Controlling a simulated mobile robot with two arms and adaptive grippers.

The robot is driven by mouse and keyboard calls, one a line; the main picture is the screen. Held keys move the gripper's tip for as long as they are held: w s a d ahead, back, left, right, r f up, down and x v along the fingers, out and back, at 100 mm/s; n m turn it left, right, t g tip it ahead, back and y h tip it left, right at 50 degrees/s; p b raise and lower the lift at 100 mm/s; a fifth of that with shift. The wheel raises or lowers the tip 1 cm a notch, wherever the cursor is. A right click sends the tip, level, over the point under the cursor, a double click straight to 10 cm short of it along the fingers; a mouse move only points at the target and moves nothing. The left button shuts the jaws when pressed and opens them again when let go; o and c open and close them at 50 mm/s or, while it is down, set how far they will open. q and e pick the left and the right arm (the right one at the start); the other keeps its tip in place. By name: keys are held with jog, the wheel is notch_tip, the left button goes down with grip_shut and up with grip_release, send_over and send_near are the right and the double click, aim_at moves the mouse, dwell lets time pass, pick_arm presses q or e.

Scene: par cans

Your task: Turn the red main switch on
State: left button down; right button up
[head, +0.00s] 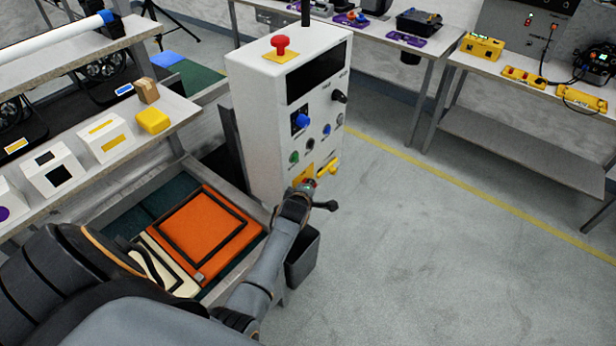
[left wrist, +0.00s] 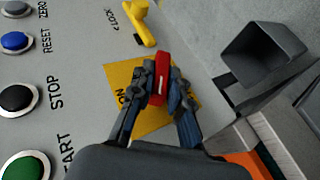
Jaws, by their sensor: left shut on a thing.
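The red main switch (left wrist: 162,72) has a narrow red handle on a yellow plate (left wrist: 112,76) on the light grey panel. In the left wrist view the fingers of my left gripper (left wrist: 161,92) are closed on the handle from both sides. The word ON shows on the plate left of the handle; the handle does not point straight at it. The fingers hide part of the plate. In the head view my left gripper (head: 304,192) is at the lower front of the white control cabinet (head: 258,125). My right gripper is not in view.
A yellow lever (left wrist: 146,24) sits close beside the switch plate. Stop (left wrist: 17,98), start (left wrist: 26,168) and reset (left wrist: 16,41) buttons line the panel. A dark bin (head: 303,258) is below the gripper. An orange tray (head: 208,228) is left. Floor at right is clear.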

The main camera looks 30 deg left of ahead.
pick_arm(q)
jog(key=g, duration=0.1)
jog(key=g+p, duration=0.1)
jog(key=shift+w+r+m+g+p, duration=0.25)
jog(key=shift+r+m+g+p, duration=0.05)
jog(key=shift+r+g+p, duration=0.1)
jog(key=shift+w+f+g, duration=0.1)
jog(key=shift+g, duration=0.7)
jog(key=shift+m+g, duration=0.3)
jog(key=shift+g, duration=0.2)
jog(key=shift+w+f+m+g+b, duration=0.1)
jog(key=shift+m+g+b, duration=0.05)
jog(key=shift+g+b, duration=0.45)
jog(key=shift+w+f+m+g+b, duration=0.1)
jog(key=shift+m+g+b, duration=0.05)
jog(key=shift+g+b, duration=0.4)
jog(key=g+b, duration=0.2)
jog(key=shift+b, duration=0.3)
jog(key=shift+r+m+g+b, duration=0.15)
jog(key=shift+m+g+b, duration=0.15)
jog(key=shift+g+b, duration=0.2)
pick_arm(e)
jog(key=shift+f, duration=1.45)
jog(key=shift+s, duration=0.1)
pick_arm(q)
jog(key=c, duration=1.3)
grip_release()
jog(key=shift+w, duration=0.1)
